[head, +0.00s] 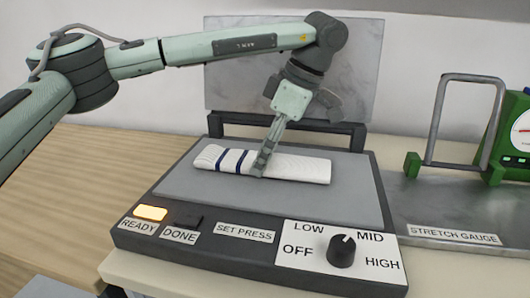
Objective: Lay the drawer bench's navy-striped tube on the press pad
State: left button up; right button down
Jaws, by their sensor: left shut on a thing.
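The navy-striped tube (300,166) is a flat white knitted piece with navy bands near its left end. It lies lengthwise across the grey press pad (270,200), on its back half. My left gripper (261,170) reaches down from above and is shut on the tube near its middle. The tube appears to rest on the pad or just above it; I cannot tell which exactly. The fingers hide a small strip of the tube. My right gripper is not in view.
The press's marbled lid (235,75) stands open behind the pad. The front panel has a lit READY lamp (150,213), a dark DONE lamp (188,220) and a dial (341,250). A green stretch gauge (510,145) with a metal frame (434,120) stands at the right.

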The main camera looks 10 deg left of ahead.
pick_arm(q)
jog(key=shift+f, duration=0.2)
jog(key=o, duration=0.9)
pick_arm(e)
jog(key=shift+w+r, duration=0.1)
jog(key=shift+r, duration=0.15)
pick_arm(q)
jog(key=shift+r, duration=0.1)
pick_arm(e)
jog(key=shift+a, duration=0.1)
pick_arm(q)
jog(key=shift+r, duration=0.2)
jog(key=p+v, duration=0.1)
jog(key=v, duration=1)
jog(key=shift+d+r, duration=0.25)
jog(key=shift+r, duration=0.1)
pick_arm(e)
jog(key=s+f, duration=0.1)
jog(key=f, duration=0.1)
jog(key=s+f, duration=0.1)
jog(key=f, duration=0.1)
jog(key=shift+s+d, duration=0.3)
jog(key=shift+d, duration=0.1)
